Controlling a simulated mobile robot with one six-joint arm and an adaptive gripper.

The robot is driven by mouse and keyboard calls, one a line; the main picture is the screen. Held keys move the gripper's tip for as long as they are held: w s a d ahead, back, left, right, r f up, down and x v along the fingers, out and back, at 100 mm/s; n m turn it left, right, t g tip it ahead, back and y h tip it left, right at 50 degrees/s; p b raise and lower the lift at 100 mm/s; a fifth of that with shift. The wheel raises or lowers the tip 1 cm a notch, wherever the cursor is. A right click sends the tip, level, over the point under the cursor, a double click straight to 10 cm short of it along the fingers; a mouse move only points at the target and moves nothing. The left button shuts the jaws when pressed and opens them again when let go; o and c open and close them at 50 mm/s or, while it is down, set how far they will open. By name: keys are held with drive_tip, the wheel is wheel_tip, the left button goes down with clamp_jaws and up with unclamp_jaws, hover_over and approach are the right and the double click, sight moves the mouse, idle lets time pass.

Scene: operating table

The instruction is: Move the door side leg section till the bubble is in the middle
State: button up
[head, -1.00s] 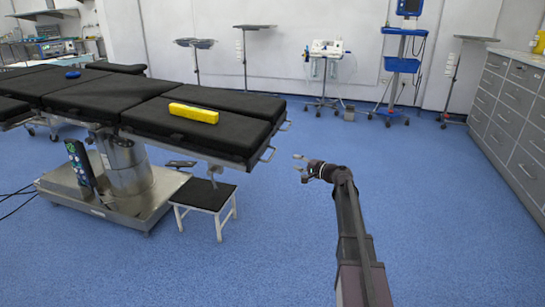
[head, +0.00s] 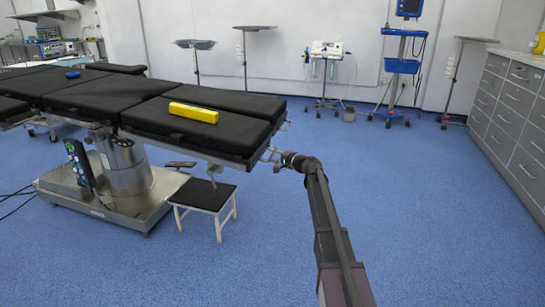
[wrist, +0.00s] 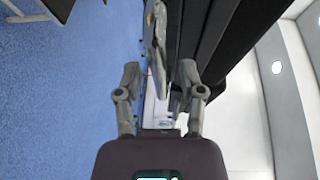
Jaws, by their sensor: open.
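The operating table has two black leg sections at its right end. The near leg section (head: 190,128) carries a yellow spirit level (head: 193,113) lying along its top; its bubble is too small to make out. The far leg section (head: 235,102) lies beside it. I cannot tell which one is the door side. My gripper (head: 269,156) is open at the metal end bracket of the near section. In the wrist view, my gripper (wrist: 159,80) has its fingers spread, with grey metal of the table end (wrist: 157,45) ahead between them. Contact cannot be told.
A step stool (head: 205,195) stands below the leg end, beside the table's metal base (head: 105,200). A small blue object (head: 72,74) lies farther up the table. Grey drawers (head: 510,100) line the right wall. The blue floor between is clear.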

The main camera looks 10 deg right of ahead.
drive_tip(key=shift+w+a, duration=0.1)
clamp_jaws()
idle(0.3)
drive_tip(key=r+p, duration=0.8)
drive_tip(key=shift+d, duration=0.35)
unclamp_jaws()
